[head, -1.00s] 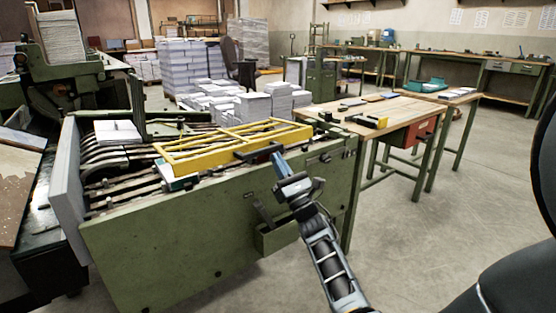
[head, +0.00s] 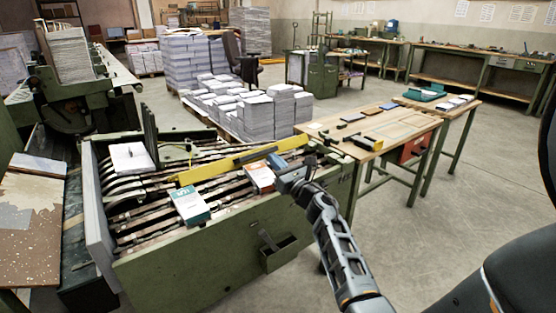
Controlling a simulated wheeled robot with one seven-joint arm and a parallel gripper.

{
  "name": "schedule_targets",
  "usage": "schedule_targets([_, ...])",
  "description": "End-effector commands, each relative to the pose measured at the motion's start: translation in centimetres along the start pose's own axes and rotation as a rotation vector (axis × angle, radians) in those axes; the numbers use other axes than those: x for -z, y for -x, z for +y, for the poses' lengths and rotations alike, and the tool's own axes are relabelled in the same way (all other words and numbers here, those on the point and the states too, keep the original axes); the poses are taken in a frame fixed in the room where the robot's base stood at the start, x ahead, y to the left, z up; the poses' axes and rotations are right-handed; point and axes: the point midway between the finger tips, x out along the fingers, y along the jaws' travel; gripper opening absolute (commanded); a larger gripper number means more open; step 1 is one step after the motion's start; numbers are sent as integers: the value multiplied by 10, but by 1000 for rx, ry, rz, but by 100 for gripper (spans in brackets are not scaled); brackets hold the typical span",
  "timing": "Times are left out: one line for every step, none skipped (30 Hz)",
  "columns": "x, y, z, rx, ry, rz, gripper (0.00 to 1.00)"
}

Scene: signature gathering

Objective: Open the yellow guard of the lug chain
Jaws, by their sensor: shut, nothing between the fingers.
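The yellow guard (head: 222,167) of the lug chain is seen nearly edge-on as a narrow yellow strip across the green machine (head: 215,255). It is tilted up from the chain bed. My gripper (head: 275,161) is shut and empty, with its tip at the right part of the guard; I cannot tell whether it touches. My wrist hides some of the bed's right end. Under and in front of the guard, the lug chain bed (head: 150,212) lies exposed, with a teal-and-white booklet (head: 190,206) and an orange-and-white booklet (head: 259,177) on it.
A white paper stack (head: 131,158) sits at the bed's left end. A wooden worktable (head: 385,130) with tools stands close to the right. Paper stacks (head: 245,115) stand behind the machine. The floor (head: 440,210) at right is clear.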

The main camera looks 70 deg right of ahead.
Motion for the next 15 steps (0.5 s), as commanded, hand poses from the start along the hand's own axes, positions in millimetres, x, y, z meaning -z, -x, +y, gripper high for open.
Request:
schedule_targets([-12, -6, 0, -1, 0, 7, 0])
schedule_targets([-14, -8, 1, -2, -1, 6, 0])
schedule_targets([-17, -11, 1, -2, -1, 6, 0])
schedule_targets([-20, -14, 1, -3, -1, 5, 0])
schedule_targets([-23, -16, 2, -3, -1, 5, 0])
schedule_targets([-27, -20, 2, -3, -1, 4, 0])
schedule_targets([-30, -23, 1, -3, 0, 4, 0])
schedule_targets([-34, -26, 1, -3, 0, 4, 0])
schedule_targets([-38, -30, 1, -3, 0, 3, 0])
schedule_targets([-42, -34, 1, -3, 0, 3, 0])
schedule_targets([-45, -38, 1, -3, 0, 3, 0])
schedule_targets([-50, -43, 1, -4, 1, 2, 0])
schedule_targets([-54, -48, 1, -4, 1, 2, 0])
schedule_targets([-58, -52, 1, -3, 0, 2, 0])
schedule_targets([-64, -59, 1, -3, 0, 1, 0])
